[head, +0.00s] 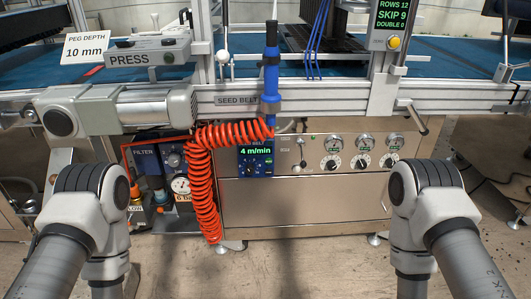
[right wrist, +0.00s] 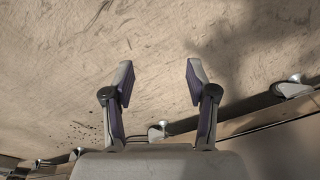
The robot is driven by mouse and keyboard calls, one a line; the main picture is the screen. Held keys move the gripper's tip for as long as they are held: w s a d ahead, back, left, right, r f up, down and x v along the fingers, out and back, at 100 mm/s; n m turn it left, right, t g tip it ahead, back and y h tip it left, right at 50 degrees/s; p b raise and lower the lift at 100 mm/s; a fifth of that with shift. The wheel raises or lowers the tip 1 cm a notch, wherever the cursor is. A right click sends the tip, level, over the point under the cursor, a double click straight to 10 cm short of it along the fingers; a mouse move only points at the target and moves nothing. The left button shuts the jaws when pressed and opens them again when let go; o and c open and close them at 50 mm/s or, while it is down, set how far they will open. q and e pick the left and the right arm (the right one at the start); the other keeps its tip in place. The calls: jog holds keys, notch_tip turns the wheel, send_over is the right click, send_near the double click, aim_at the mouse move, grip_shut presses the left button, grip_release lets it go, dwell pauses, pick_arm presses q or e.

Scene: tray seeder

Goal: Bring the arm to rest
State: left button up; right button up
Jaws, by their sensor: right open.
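My right gripper (right wrist: 160,82) shows in the right wrist view with its two fingers spread wide. Nothing is between the fingers. Beyond them is bare, stained concrete floor (right wrist: 140,40). In the head view only links of my two arms show, one at the lower left and one at the lower right. Both grippers are outside the head view, and my left gripper is in neither picture.
The seeder's steel cabinet (head: 300,205) stands ahead, with gauges and a "4 m/min" display (head: 255,150). A blue wand (head: 271,75) and coiled orange hose (head: 203,190) hang in front. A "PRESS" unit (head: 146,58) is at left. Machine feet (right wrist: 156,132) show beside my right gripper.

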pick_arm(q)
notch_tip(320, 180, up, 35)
jog(key=p, duration=3.5)
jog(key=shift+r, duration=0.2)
pick_arm(e)
jog(key=s+r+n, duration=0.1)
jog(key=r+n, duration=0.1)
jog(key=r, duration=1.5)
jog(key=s+r+n+g, duration=0.1)
jog(key=s+r+n, duration=0.1)
jog(key=r, duration=1.6)
jog(key=shift+s+r+n+g, duration=0.25)
jog(key=shift+r+n+g, duration=0.05)
jog(key=shift+n, duration=0.1)
